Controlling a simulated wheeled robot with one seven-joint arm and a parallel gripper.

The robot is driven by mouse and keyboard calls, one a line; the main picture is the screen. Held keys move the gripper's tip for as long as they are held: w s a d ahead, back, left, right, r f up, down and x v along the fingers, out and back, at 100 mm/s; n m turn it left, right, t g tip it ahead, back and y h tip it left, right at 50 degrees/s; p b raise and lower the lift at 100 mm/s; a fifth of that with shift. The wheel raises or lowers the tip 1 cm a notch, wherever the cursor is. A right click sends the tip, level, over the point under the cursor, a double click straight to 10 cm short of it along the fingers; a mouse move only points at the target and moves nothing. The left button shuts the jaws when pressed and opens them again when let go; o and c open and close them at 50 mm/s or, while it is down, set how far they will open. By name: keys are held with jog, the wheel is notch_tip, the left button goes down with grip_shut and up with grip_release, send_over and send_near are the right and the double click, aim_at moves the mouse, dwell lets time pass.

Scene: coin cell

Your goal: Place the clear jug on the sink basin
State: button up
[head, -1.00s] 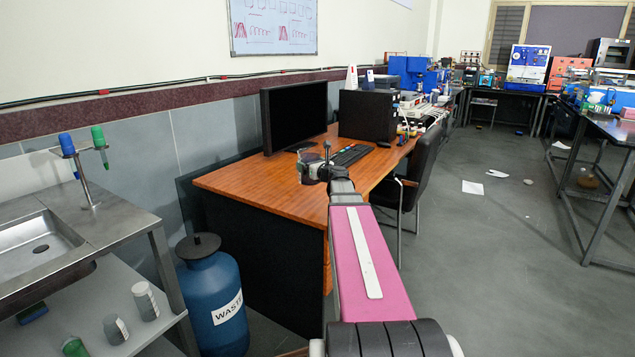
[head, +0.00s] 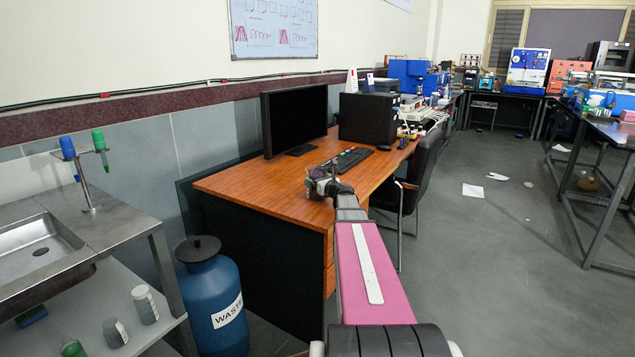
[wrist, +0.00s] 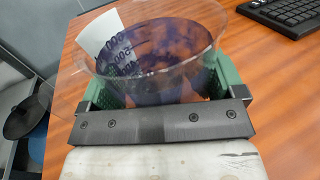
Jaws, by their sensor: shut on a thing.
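The clear jug (wrist: 150,62) is between the green fingers of my gripper (wrist: 160,95) in the wrist view. It is see-through, with dark volume marks and a white patch on its wall. In the head view the jug (head: 318,183) shows small at the end of my arm, over the wooden desk; I cannot tell whether it touches the desk. My gripper (head: 333,190) is shut on it. The sink basin (head: 35,250) is a steel hollow with a dark drain, at the far left, well away from my gripper.
A blue waste drum (head: 212,300) stands between the sink bench and the desk (head: 250,182). Blue and green taps (head: 85,165) rise behind the basin. A monitor (head: 295,118) and keyboard (head: 347,158) sit on the desk. A chair (head: 425,180) stands right of it.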

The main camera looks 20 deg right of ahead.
jog(key=shift+f, duration=0.1)
jog(key=o, duration=0.7)
